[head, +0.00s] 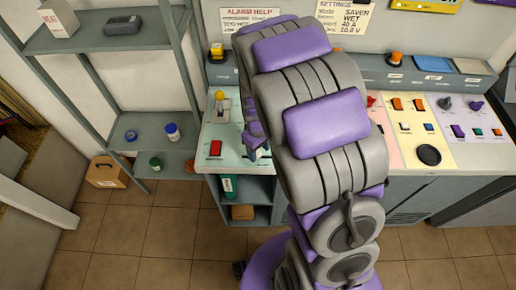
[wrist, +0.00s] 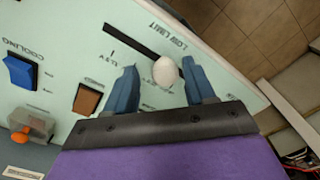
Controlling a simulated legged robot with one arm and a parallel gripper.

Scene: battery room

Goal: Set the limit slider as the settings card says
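The limit slider's white knob (wrist: 165,71) stands in a dark slot (wrist: 137,43) on the pale green panel, beside a label ending in LIMIT. My gripper (wrist: 162,84) is open, with one blue finger on each side of the knob. A gap shows left of the knob; the right finger is close to it, and contact cannot be told. In the head view my arm hides the slider. The settings card (head: 345,17) on the wall shows SAVER, WET, 40 A and 10.0 V; its row names are partly hidden or too small to read.
A blue COOLING rocker (wrist: 20,72), a brown rocker (wrist: 88,98) and an orange knob (wrist: 39,123) sit nearby on the panel. In the head view a red switch (head: 215,148) and a lever with a yellow knob (head: 219,95) stand left of my arm. Shelving (head: 103,38) stands left.

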